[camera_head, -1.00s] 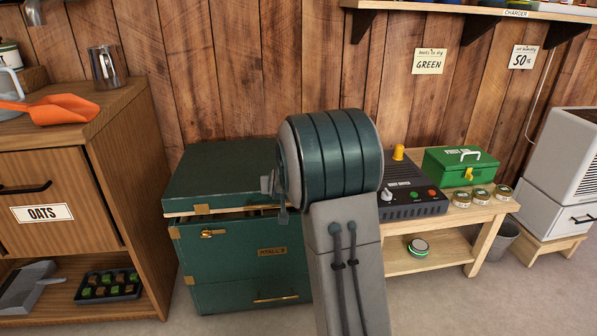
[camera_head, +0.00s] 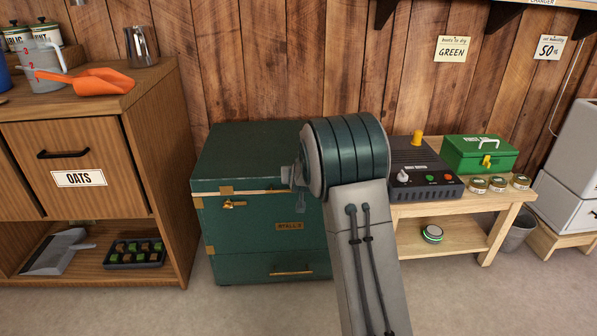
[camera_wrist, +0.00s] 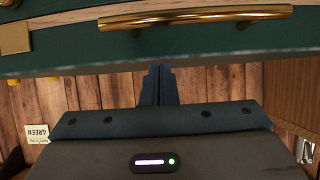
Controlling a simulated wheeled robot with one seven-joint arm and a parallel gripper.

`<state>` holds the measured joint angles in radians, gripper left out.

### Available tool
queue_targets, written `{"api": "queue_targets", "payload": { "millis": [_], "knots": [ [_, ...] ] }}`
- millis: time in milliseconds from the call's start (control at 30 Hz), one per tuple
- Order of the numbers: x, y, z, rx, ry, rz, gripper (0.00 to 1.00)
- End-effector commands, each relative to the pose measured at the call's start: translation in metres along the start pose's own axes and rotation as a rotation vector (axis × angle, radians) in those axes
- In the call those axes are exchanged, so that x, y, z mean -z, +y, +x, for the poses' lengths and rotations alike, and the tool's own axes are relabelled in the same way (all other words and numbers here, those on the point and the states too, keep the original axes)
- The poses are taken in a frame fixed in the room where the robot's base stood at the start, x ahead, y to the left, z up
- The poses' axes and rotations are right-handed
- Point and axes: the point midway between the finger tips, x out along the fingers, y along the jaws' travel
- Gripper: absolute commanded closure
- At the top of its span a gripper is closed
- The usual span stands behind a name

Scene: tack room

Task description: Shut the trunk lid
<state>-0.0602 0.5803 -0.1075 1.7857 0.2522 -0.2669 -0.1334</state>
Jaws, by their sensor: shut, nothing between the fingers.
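The dark green trunk (camera_head: 262,235) stands against the wall, with brass corners and a brass latch (camera_head: 232,204) on its front. Its lid (camera_head: 250,150) lies low over the body; a thin pale strip shows along the seam, and I cannot tell whether it is fully flush. My arm hides the trunk's right side. In the wrist view, which is upside down, my gripper (camera_wrist: 158,70) has its fingers together and empty, pointing at the lid's edge near a brass handle (camera_wrist: 195,17).
A wooden cabinet (camera_head: 150,150) with an orange scoop (camera_head: 95,82) on top stands close to the trunk's left. A low bench (camera_head: 500,222) with a boot dryer (camera_head: 425,170) and a green box (camera_head: 480,153) is at right. The floor in front is clear.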

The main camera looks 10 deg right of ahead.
Motion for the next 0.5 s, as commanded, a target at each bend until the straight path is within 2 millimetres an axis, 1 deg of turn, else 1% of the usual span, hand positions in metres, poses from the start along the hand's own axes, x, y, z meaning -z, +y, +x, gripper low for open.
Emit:
{"api": "queue_targets", "payload": {
  "millis": [33, 167, 267, 367, 500],
  "knots": [
    [-0.032, 0.009, 0.007, -0.014, -0.065, 0.001, 1.0],
    [-0.027, 0.009, 0.005, -0.014, -0.062, 0.002, 1.0],
    [-0.015, 0.01, -0.001, -0.015, -0.051, 0.004, 1.0],
    [0.005, 0.01, -0.013, -0.015, -0.033, 0.005, 1.0],
    [0.04, 0.007, -0.033, -0.01, 0.003, 0.005, 1.0]
  ]
}}
